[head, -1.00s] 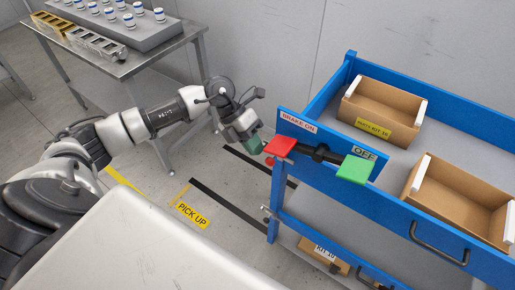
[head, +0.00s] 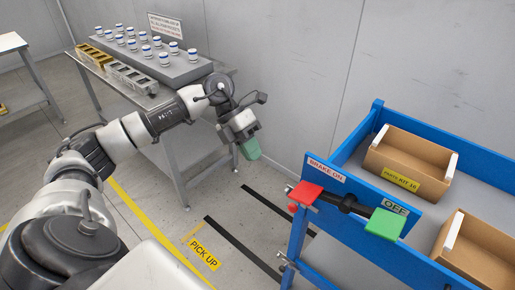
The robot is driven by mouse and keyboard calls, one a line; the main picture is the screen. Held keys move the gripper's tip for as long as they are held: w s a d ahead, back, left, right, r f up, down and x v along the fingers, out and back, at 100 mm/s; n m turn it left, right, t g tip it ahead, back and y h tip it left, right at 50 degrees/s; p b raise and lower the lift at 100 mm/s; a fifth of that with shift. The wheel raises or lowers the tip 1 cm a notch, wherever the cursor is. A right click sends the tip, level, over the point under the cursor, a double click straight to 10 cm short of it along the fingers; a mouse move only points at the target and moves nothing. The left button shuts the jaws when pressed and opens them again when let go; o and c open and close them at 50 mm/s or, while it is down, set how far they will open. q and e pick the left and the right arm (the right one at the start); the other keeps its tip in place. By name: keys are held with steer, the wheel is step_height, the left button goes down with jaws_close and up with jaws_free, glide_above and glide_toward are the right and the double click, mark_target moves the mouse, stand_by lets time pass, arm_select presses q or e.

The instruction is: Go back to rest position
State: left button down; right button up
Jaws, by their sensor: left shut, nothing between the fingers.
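My left arm comes in from the left, and its gripper (head: 251,149) hangs pointing down over the floor. The green fingertips are together with nothing between them. It is apart from the blue cart (head: 440,255), to the left of the cart's brake lever. The brake lever has a red pedal (head: 307,193) under the "BRAKE ON" label and a green pedal (head: 385,223) by the "OFF" label. My right gripper is not in view.
A metal table (head: 172,101) at the back left carries a grey rack of white, blue-banded containers. Cardboard boxes (head: 408,150) sit on the cart. A "PICK UP" marking (head: 204,255) lies on the floor, with clear floor between table and cart.

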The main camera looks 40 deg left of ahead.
arm_select(q)
steer(key=shift+f, duration=0.15)
steer(key=w+d+f+n+t+h, duration=0.2)
steer(key=w+f+n+t+h, duration=0.15)
steer(key=f+n+t, duration=0.45)
steer(key=w+d+f+n+t+h, duration=0.25)
steer(key=w+f+n, duration=0.3)
steer(key=f, duration=0.45)
steer(key=s+a+f+n+t+y, duration=0.1)
steer(key=s+f+n+y, duration=0.35)
steer(key=f, duration=0.45)
steer(key=s+a+f+n+t+y, duration=0.2)
steer(key=s+f+n+y, duration=0.15)
steer(key=f+n, duration=0.35)
steer(key=s+d+f+n+g+y+p, duration=0.15)
steer(key=s+f+n+g+y, duration=0.4)
steer(key=s+f, duration=1.3)
steer(key=s+d+f+n+g, duration=0.2)
steer(key=s+d+g, duration=0.1)
steer(key=s, duration=0.7)
steer(key=s+d+f+n+g, duration=0.2)
steer(key=s+d+f+g, duration=0.1)
steer(key=s, duration=0.8)
steer(key=shift+f, duration=0.2)
